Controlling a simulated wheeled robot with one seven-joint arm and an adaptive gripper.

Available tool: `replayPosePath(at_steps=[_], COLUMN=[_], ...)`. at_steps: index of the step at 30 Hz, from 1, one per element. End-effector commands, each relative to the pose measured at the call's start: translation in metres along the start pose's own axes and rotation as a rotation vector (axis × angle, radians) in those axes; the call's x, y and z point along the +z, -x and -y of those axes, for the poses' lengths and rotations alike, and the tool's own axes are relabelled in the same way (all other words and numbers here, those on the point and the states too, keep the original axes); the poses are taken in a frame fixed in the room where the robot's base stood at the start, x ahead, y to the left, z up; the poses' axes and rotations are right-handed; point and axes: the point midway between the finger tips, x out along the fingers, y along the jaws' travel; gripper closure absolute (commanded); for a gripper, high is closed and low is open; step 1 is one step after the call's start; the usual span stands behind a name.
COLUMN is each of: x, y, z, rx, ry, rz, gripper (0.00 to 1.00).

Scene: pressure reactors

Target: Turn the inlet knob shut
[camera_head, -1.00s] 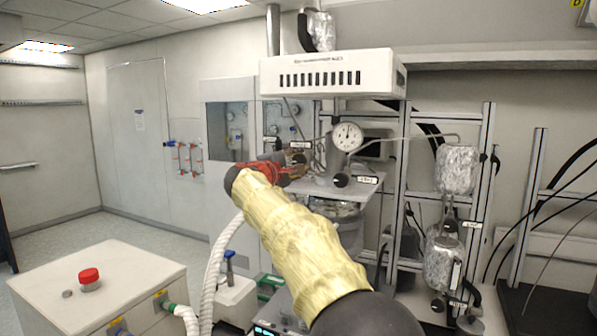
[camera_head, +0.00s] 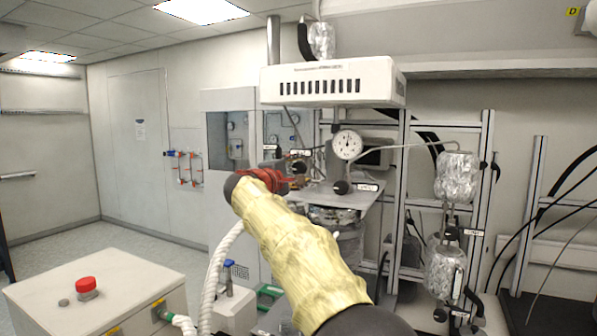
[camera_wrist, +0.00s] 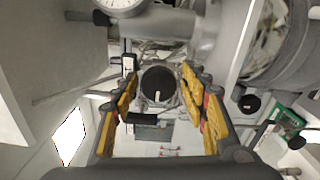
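A round black knob (camera_wrist: 158,86) with a short white mark sits in the middle of the wrist view. The mark runs roughly upright in that picture. My gripper (camera_wrist: 160,88) is open, with one yellow-padded finger on each side of the knob. I see gaps between pads and knob, and cannot tell how deep the fingers reach. In the head view my gripper (camera_head: 284,182) is small and partly hidden by my arm, beside the reactor. Dark knobs with white labels show there, one upper (camera_head: 299,168) and one lower (camera_head: 342,187). The label text is too small to read.
A pressure gauge (camera_head: 348,145) stands above the lower knob; it also shows at the wrist view's top edge (camera_wrist: 122,3). Metal frames and foil-wrapped vessels (camera_head: 456,175) stand to the right.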

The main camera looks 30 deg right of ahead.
Motion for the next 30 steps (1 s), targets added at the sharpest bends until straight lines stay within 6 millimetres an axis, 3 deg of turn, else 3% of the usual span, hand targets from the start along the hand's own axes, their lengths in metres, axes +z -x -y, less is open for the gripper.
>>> replayPosePath(at_steps=[14,30], x=[0.000,-0.001], y=[0.008,0.104], z=[-0.002,-0.001], rx=[0.002,0.001], ry=[-0.001,-0.001], rz=[-0.001,-0.003], gripper=[0.49,0.49])
